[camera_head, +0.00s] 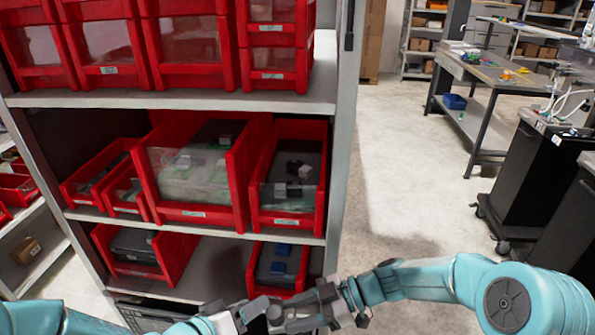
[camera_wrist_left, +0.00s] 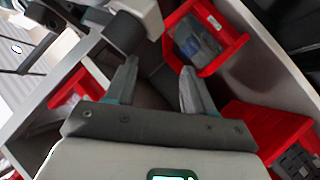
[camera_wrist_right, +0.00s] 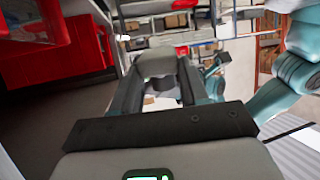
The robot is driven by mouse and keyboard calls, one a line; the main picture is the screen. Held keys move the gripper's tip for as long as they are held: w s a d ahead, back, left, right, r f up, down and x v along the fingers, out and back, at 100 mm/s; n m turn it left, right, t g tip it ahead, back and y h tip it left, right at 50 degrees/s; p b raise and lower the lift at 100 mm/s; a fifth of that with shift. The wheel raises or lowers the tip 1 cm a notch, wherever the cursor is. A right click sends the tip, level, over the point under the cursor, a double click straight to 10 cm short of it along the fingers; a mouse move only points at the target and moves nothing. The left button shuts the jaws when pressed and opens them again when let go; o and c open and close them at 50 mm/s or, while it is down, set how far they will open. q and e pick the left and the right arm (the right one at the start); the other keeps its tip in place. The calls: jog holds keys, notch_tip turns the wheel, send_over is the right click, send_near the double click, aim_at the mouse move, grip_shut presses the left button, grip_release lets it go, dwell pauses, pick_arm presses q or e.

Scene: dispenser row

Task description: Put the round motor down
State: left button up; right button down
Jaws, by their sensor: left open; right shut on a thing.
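My right gripper (camera_head: 290,318) is in front of the shelf at the bottom of the head view. In the right wrist view its fingers (camera_wrist_right: 160,92) are closed around a small grey, dark-centred part (camera_wrist_right: 164,85), which looks like the round motor. The part is mostly hidden by the fingers, and I cannot make it out in the head view. My left gripper (camera_head: 245,318) is close beside the right one. In the left wrist view its fingers (camera_wrist_left: 157,85) are apart with nothing visible between them.
A shelf rack (camera_head: 340,170) holds red bins in rows. A lower red bin (camera_head: 253,270) with blue parts lies just behind the grippers. Another red bin (camera_head: 190,250) holds a dark part; bare shelf lies between them. Open floor (camera_head: 400,200) and a workbench (camera_head: 500,78) are to the right.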

aim_at(269, 315)
pick_arm(q)
jog(key=d+r+m+h, duration=0.1)
jog(key=d+r+m, duration=0.1)
jog(key=s+d+r+m+h, duration=0.1)
jog(key=d+r+m, duration=0.1)
jog(key=shift+s+r, duration=0.15)
jog(key=shift+r, duration=0.15)
jog(key=shift+s+d+f+m+y, duration=0.2)
jog(key=shift+f+m, duration=0.25)
jog(key=shift+m, duration=0.2)
jog(key=shift+s+d+f+m+y, duration=0.1)
jog(key=shift+s+f+m, duration=0.1)
jog(key=shift+f+m, duration=0.35)
jog(key=shift+r, duration=0.1)
